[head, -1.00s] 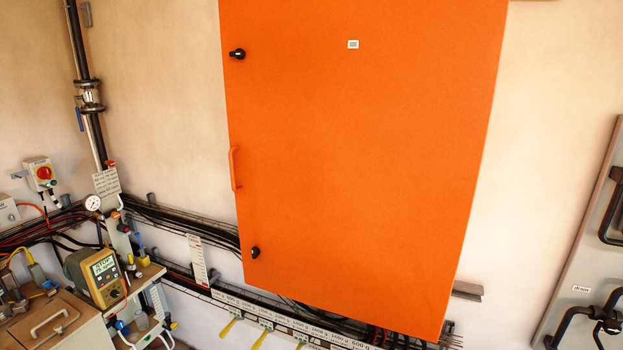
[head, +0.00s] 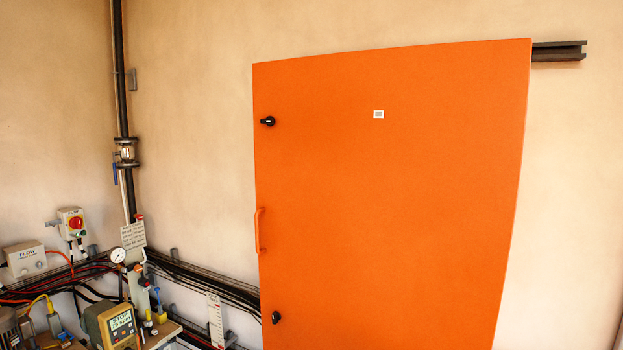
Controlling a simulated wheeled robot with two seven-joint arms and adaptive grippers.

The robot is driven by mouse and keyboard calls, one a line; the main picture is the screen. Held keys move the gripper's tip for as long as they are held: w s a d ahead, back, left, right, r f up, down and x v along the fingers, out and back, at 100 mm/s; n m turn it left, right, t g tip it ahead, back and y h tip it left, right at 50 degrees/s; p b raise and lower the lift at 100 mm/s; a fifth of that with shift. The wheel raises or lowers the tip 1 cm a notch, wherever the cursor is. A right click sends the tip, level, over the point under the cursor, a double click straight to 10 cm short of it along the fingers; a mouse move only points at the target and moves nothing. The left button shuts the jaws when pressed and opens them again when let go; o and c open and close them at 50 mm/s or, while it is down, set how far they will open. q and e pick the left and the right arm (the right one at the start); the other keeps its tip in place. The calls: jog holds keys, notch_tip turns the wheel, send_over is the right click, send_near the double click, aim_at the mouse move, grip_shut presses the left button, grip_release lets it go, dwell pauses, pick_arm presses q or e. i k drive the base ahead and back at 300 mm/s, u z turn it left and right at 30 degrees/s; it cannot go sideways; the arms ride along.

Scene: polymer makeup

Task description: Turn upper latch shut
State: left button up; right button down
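The upper latch (head: 268,121) is a small black knob near the top left corner of a large orange cabinet door (head: 400,210). Its nose points to the left. A similar black lower latch (head: 276,317) sits near the door's lower left edge. An orange handle (head: 260,231) stands on the left edge between the two latches. The door looks closed. Neither of my grippers shows in the head view.
A dark pipe (head: 122,80) with a valve runs down the wall on the left. A red-knobbed switch box (head: 72,224), a pressure gauge (head: 118,254), cables and a yellow meter (head: 112,324) crowd the lower left. A dark rail (head: 560,52) shows at upper right.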

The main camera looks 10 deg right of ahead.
aim_at(270, 122)
jog(key=z, duration=0.1)
jog(key=k, duration=0.5)
jog(key=u, duration=0.9)
jog(key=i, duration=1.5)
jog(key=z, duration=0.35)
